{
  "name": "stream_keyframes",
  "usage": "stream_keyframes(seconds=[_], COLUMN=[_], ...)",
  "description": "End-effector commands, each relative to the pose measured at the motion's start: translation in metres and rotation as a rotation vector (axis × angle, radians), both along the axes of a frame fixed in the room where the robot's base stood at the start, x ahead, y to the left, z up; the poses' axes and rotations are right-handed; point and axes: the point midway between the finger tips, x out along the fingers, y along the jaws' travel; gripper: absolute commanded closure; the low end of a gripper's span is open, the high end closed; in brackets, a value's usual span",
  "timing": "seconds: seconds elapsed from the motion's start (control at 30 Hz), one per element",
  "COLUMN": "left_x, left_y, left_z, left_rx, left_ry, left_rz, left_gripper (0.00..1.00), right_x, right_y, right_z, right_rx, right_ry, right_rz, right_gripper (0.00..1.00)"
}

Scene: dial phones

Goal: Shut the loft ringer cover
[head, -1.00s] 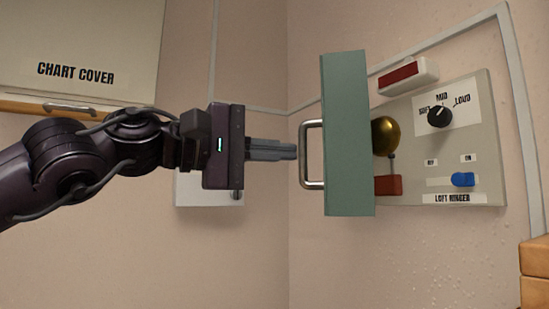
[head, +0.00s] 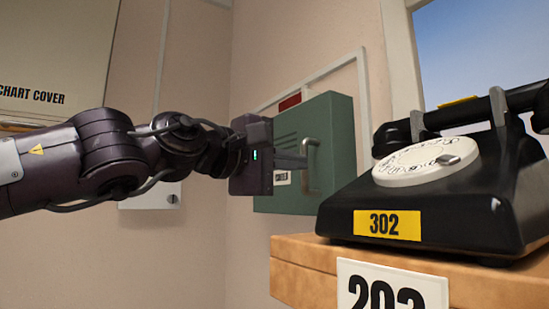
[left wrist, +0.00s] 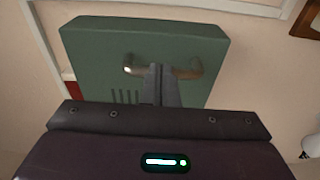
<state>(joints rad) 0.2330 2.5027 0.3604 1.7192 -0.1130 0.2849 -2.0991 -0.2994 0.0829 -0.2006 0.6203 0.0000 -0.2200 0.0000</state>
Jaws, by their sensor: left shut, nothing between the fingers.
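The green loft ringer cover (head: 290,125) is a deep box lid with vent slots and a metal handle (head: 312,165). In the head view it stands over the wall panel, hiding the bell, dial and switch; whether a small gap is left cannot be told. My left gripper (head: 304,162) is shut and empty, its fingertips at the handle. In the left wrist view, the fingers (left wrist: 163,75) lie across the middle of the handle (left wrist: 190,73), in front of the cover (left wrist: 90,45); contact is unclear. My right gripper is in neither current view.
A black dial phone (head: 440,185) marked 302 stands on a wooden shelf (head: 300,262) right of the cover, close by. A red lamp (head: 290,101) shows above the cover. The chart cover (head: 60,50) is at the upper left, with a white box (head: 150,197) below it.

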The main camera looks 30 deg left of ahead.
Motion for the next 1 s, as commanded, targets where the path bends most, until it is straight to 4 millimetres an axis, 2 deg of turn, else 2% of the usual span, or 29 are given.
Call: stream_keyframes(seconds=[0.2, 0.7, 1.0], left_x=[0.009, 0.011, -0.001], left_y=[-0.009, -0.011, -0.001], left_z=[0.000, 0.001, 0.002], left_rx=[0.000, 0.000, -0.005], left_ry=[-0.003, -0.005, -0.013], left_rz=[0.047, 0.054, 0.053], left_gripper=[1.00, 1.00, 1.00], right_x=[0.001, 0.001, -0.001], right_y=[0.002, 0.005, 0.003], right_z=[-0.001, 0.000, -0.010], right_rx=[0.002, 0.006, 0.004], right_ry=[-0.002, -0.001, 0.002], right_rz=[-0.001, -0.002, -0.002], right_gripper=[0.46, 0.46, 0.46])
